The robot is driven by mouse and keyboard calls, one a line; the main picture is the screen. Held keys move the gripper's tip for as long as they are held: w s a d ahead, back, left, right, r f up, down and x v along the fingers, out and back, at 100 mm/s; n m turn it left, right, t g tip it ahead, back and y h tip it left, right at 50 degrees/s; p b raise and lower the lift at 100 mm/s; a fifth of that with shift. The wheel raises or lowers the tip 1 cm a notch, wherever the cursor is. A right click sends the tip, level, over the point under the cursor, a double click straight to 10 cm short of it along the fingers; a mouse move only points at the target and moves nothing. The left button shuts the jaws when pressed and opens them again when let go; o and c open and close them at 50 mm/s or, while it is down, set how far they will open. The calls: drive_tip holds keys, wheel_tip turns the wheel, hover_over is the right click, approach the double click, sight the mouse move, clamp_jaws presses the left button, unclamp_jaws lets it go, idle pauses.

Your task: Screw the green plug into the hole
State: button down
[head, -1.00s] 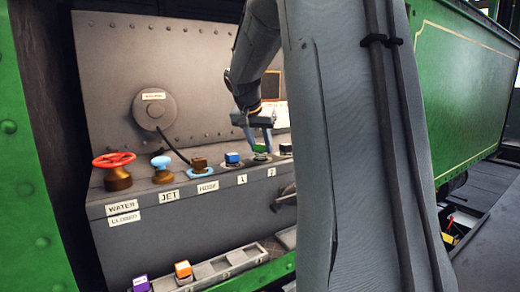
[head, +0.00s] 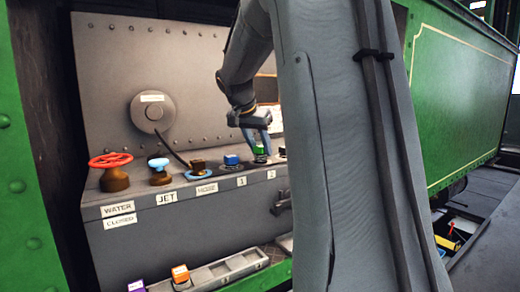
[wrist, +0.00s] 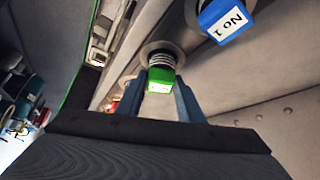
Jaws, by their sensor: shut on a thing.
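The green plug (head: 259,150) is at the round hole above the label marked 2 on the grey ledge. In the wrist view the green plug (wrist: 160,80) shows a silver threaded shank (wrist: 161,60) between its head and the grey collar (wrist: 162,47) of the hole. Several turns of thread are bare, and the shank's end is hidden in the collar. My gripper (head: 258,146) is shut on the plug's green head. In the wrist view its two blue-grey fingers (wrist: 160,88) flank the head.
A blue plug (head: 231,160) marked No 1 sits close to the left of the green one. Further left are a brown hose fitting (head: 198,167), a blue-topped jet valve (head: 159,171) and a red wheel valve (head: 113,172). A tray (head: 225,268) below holds an orange plug (head: 180,273).

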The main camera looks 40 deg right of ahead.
drive_tip(key=shift+w+f+m+g+b, duration=0.15)
drive_tip(key=shift+m+g+b, duration=0.45)
drive_tip(key=shift+m, duration=0.4)
drive_tip(key=shift+m+g+h+b, duration=0.3)
drive_tip(key=shift+m, duration=0.5)
drive_tip(key=shift+r, duration=0.2)
drive_tip(key=shift+f+m+g, duration=0.1)
drive_tip(key=shift+m+g, duration=0.4)
drive_tip(key=shift+m, duration=0.4)
drive_tip(key=shift+m+g, duration=0.7)
drive_tip(key=shift+m, duration=0.4)
drive_tip(key=shift+m+g+p, duration=0.5)
drive_tip(key=shift+m+g, duration=0.1)
drive_tip(key=shift+m, duration=0.6)
